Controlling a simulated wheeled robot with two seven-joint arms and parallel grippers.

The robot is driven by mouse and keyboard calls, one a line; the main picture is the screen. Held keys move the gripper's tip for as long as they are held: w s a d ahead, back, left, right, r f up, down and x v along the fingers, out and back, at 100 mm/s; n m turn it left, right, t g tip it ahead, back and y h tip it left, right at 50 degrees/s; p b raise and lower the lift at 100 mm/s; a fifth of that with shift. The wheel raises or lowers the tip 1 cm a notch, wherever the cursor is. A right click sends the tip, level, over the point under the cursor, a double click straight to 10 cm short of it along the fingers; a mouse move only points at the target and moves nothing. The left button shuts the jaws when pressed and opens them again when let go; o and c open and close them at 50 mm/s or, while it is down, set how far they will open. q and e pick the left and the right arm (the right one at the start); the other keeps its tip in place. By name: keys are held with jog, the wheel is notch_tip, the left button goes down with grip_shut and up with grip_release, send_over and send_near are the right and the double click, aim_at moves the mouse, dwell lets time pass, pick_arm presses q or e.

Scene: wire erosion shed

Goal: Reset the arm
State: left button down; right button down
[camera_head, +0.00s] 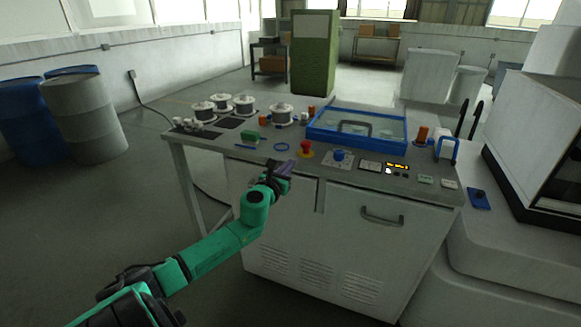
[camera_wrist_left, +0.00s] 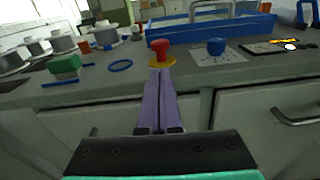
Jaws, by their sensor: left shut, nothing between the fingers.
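My left arm is green and reaches in from the left in the head view. Its gripper (camera_head: 284,167) is at the front edge of the grey worktop (camera_head: 225,137), just in front of a red emergency-stop button on a yellow base (camera_head: 306,149). In the left wrist view the purple fingers (camera_wrist_left: 160,77) are together and hold nothing. Their tips point at the red button (camera_wrist_left: 160,48); whether they touch it I cannot tell. My right gripper is not in view.
A blue-framed tray with a handle (camera_head: 320,134) and a blue knob (camera_head: 339,155) are on the worktop. Several wire spools (camera_head: 281,114), a green block (camera_head: 250,136) and a blue ring (camera_head: 281,147) lie to the left. Barrels (camera_head: 88,120) stand far left; open floor lies before them.

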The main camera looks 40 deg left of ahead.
pick_arm(q)
jog(key=s+a+f+n+g, duration=0.15)
jog(key=f+n, duration=0.25)
jog(key=f, duration=0.5)
jog(key=s+a+f+n+g, duration=0.1)
jog(key=s+f+n+g, duration=0.15)
jog(key=f, duration=0.65)
jog(key=s+d+f+n+g+h, duration=0.1)
jog(key=s+d+f+n+g, duration=0.1)
jog(key=s+f+n, duration=0.6)
jog(key=s+d+f+n+g+h, duration=0.1)
jog(key=s+f+n+g, duration=0.2)
jog(key=f, duration=0.9)
jog(key=s+d+f+n+g+h, duration=0.1)
jog(key=s+d+f+n, duration=0.3)
jog(key=s, duration=0.6)
jog(key=s+d+f+n+g+h, duration=0.1)
jog(key=s+d+f+n+g, duration=0.2)
jog(key=s+d+f, duration=0.5)
jog(key=s+d+f+n+g+h, duration=0.1)
jog(key=s+d+f+n, duration=0.5)
jog(key=s, duration=0.7)
jog(key=shift+d+f+g, duration=0.25)
jog(key=shift+g, duration=0.55)
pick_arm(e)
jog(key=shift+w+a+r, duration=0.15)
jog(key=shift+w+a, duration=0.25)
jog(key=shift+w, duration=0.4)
